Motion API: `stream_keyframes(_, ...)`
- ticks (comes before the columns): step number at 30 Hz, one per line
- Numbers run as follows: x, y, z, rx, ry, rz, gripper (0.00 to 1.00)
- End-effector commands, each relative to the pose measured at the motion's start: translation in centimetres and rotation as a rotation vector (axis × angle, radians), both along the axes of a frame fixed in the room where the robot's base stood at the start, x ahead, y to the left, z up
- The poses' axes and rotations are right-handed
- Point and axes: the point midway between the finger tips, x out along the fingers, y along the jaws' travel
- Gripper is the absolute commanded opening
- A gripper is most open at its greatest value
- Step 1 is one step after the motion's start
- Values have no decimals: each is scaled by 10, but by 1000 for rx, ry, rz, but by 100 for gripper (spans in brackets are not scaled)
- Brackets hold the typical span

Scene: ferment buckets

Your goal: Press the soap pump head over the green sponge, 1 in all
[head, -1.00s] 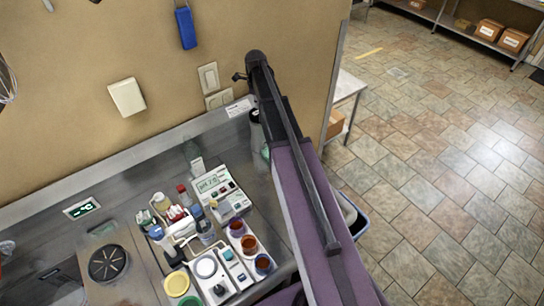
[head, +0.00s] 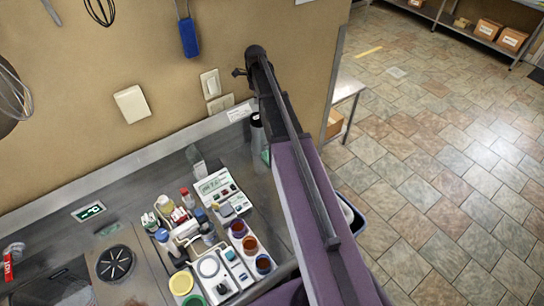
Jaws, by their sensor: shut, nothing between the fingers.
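A dark bottle (head: 256,136) stands at the back of the counter, close to the wall and partly hidden behind my arm. I cannot make out a pump head on it. A small green patch (head: 265,156), perhaps the sponge, shows beside my arm just below the bottle and is mostly covered. My arm reaches up across the middle of the head view, its dark upper end in front of the wall. I cannot make out my gripper or its fingers, so I cannot tell how far they are from the bottle.
A white meter (head: 216,188), a caddy of bottles (head: 175,222) and trays with coloured cups (head: 249,245) crowd the counter left of my arm. A round black burner (head: 115,263) lies further left. A blue-handled tool (head: 189,38) hangs on the wall. Tiled floor is open at right.

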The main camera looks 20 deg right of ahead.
Motion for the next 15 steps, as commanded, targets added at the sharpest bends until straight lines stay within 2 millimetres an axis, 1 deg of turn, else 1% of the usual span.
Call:
stream_keyframes(1,0,0,7,0,0,0,0)
stream_keyframes(4,0,0,12,0,0,0,0)
stream_keyframes(15,0,0,12,0,0,0,0)
